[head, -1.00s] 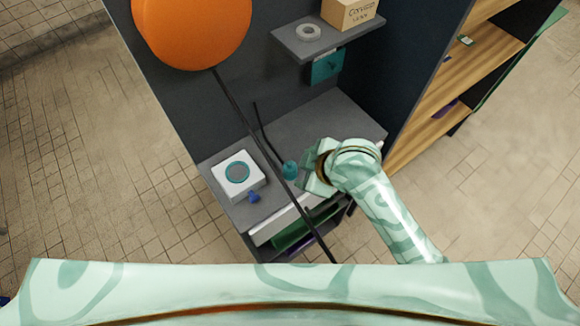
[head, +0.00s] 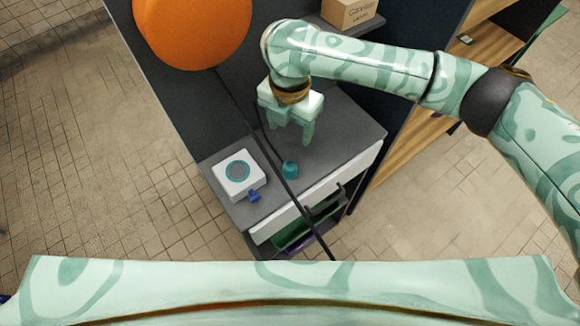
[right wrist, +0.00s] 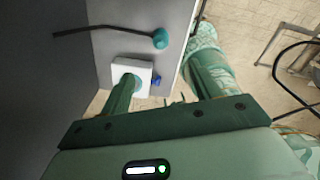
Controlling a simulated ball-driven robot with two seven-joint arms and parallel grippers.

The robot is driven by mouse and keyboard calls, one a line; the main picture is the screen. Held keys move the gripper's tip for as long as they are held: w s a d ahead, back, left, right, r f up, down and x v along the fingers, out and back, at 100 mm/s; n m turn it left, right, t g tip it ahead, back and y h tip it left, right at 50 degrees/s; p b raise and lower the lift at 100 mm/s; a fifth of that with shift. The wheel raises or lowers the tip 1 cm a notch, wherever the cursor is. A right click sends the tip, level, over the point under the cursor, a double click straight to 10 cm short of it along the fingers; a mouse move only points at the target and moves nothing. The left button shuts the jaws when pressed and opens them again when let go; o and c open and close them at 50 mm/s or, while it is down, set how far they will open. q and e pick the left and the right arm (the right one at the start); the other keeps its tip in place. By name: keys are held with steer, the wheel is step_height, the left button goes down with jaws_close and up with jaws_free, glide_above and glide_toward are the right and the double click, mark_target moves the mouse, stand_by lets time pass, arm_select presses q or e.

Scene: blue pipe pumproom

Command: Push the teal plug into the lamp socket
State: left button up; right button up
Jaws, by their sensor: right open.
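The teal plug (head: 290,168), with a dark cord, is on the grey worktop near its front edge. It also shows in the right wrist view (right wrist: 160,38). Left of it is a white box (head: 226,185) with a teal-ringed round face (head: 238,171), which looks like the lamp socket. The plug and box are apart. My right gripper (head: 290,130) is open and empty, pointing down over the worktop behind the plug. In the right wrist view one finger partly covers the box (right wrist: 142,70), and the plug shows beyond the fingertips. My left gripper is out of view.
A blue knob (head: 254,196) is at the box's front. A large orange lamp shade (head: 195,30) hangs at the back, and a dark thin pole crosses in front of the worktop (head: 350,128). A cardboard box (head: 348,12) is on the upper shelf. Wooden shelves (head: 410,140) stand right.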

mark_target(290, 162)
steer(key=shift+f, duration=0.1)
step_height(290, 162, down, 11)
steer(key=b, duration=0.3)
step_height(290, 162, down, 5)
steer(key=shift+s+f+b, duration=0.1)
steer(key=shift+f+b, duration=0.05)
steer(key=shift+b, duration=0.75)
steer(key=c, duration=1)
